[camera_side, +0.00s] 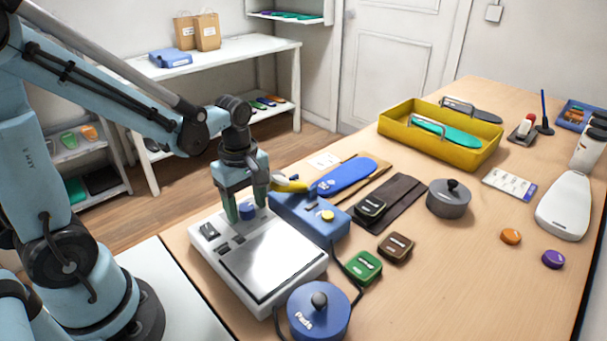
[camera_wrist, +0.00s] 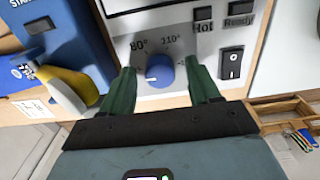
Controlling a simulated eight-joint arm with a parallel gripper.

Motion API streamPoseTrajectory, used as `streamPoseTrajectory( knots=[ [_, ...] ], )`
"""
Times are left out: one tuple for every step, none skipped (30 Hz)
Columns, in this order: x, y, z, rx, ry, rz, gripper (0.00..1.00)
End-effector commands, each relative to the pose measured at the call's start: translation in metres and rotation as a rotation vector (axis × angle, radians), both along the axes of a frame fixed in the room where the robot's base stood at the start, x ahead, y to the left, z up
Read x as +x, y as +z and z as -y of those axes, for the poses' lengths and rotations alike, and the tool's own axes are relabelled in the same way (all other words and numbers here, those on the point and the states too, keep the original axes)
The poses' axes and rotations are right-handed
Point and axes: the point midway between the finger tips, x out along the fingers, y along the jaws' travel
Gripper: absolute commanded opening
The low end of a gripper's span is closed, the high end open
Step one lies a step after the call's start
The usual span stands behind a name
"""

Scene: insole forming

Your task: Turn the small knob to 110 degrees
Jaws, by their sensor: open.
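The small blue knob (camera_wrist: 161,71) sits on the white front panel of the heating plate unit (camera_side: 206,259). In the wrist view, a short white mark shows at its lower left, and printed degree labels stand above it, one reading 80°. In the side view the knob (camera_side: 247,210) is partly behind my gripper. My gripper (camera_side: 248,203) points down with its green fingers on either side of the knob. In the wrist view the fingers (camera_wrist: 160,82) are apart, with a gap on each side of the knob.
Hot and Ready lamps and a black rocker switch (camera_wrist: 231,62) are right of the knob in the wrist view.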

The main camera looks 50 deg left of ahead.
Motion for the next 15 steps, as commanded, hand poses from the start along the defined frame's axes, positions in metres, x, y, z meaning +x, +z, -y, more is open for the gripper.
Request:
streamPoseTrajectory(
  knots=[
    [0.0000,0.0000,0.0000,0.000,0.000,0.000,0.61],
    [0.0000,0.0001,0.0000,0.000,0.000,0.000,0.61],
    [0.0000,0.0001,0.0000,0.000,0.000,0.000,0.61],
    [0.0000,0.0001,0.0000,0.000,0.000,0.000,0.58],
    [0.0000,0.0001,0.0000,0.000,0.000,0.000,0.54],
    [0.0000,0.0002,0.0000,0.000,0.000,0.000,0.47],
    [0.0000,0.0002,0.0000,0.000,0.000,0.000,0.43],
    [0.0000,0.0002,0.0000,0.000,0.000,0.000,0.38],
    [0.0000,0.0002,0.0000,0.000,0.000,0.000,0.32],
    [0.0000,0.0002,0.0000,0.000,0.000,0.000,0.28],
    [0.0000,0.0002,0.0000,0.000,0.000,0.000,0.23],
    [0.0000,0.0002,0.0000,0.000,0.000,0.000,0.17],
    [-0.0001,0.0002,0.0000,0.000,0.000,0.000,0.12],
    [0.0000,0.0003,0.0000,0.000,0.000,0.000,0.08],
    [0.0000,0.0003,0.0000,0.000,0.000,0.000,0.05]
  ],
)
